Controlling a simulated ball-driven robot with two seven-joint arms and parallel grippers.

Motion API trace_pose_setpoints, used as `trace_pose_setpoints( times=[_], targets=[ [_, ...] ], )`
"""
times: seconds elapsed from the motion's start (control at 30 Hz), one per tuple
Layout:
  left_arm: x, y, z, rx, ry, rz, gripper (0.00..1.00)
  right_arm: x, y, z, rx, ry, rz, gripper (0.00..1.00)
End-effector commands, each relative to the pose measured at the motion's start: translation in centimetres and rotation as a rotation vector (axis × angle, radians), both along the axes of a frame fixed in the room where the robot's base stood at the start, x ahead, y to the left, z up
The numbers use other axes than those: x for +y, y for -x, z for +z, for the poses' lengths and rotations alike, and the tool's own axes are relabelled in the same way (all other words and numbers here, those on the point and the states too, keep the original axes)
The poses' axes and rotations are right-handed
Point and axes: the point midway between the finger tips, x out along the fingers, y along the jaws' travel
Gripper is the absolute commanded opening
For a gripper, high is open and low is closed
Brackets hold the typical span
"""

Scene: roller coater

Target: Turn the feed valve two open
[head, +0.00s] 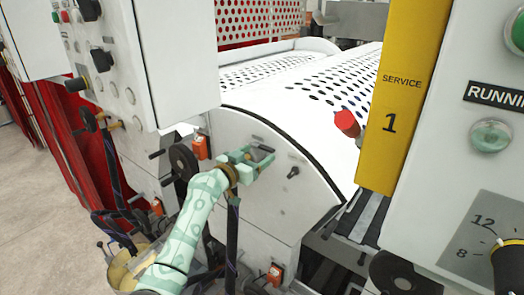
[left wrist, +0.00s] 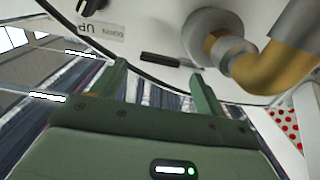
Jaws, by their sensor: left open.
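My left gripper (head: 262,158) is in front of the white curved end panel (head: 300,205) of the roller machine. It is open, and nothing shows between its fingers. In the left wrist view the open fingers (left wrist: 162,84) point at the panel edge, with a short black bar (left wrist: 173,60) just beyond and between the tips. A brass pipe elbow (left wrist: 275,65) on a grey round fitting (left wrist: 215,32) sits right of the bar. I cannot read any label naming feed valve two, so I cannot tell which part it is. My right gripper is not in view.
A black selector knob (head: 292,172) is on the panel right of my gripper. A red knob (head: 347,121) stands near the perforated roller guard (head: 335,75). A yellow service post (head: 402,100) and control cabinet (head: 480,150) stand at right. Orange boxes (head: 200,147) and cables are at left.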

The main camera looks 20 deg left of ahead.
Motion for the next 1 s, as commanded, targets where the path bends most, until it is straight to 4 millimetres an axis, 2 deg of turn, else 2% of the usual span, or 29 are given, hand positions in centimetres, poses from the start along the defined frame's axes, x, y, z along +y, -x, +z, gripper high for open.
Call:
trace_pose_setpoints(
  times=[0.1, 0.2, 0.57, 0.67, 0.8, 1.0],
  targets=[
    [-0.6, -1.7, -0.1, 0.000, 0.001, -0.001, 0.74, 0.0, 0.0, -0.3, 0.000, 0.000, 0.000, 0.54],
    [-1.0, -2.5, -0.1, 0.001, 0.001, -0.001, 0.74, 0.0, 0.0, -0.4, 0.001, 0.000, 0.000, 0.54],
    [-1.1, -3.1, 0.0, 0.001, 0.000, 0.000, 0.74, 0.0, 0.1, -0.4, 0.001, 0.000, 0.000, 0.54],
    [-1.1, -3.1, -0.1, 0.001, 0.000, 0.000, 0.51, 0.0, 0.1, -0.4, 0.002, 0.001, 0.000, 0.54],
    [-1.1, -3.0, -0.1, 0.001, -0.001, 0.000, 0.12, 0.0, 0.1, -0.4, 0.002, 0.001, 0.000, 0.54],
    [-0.9, -3.1, -0.3, 0.000, -0.003, -0.004, 0.10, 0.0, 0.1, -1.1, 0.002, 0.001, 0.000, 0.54]
  ],
)
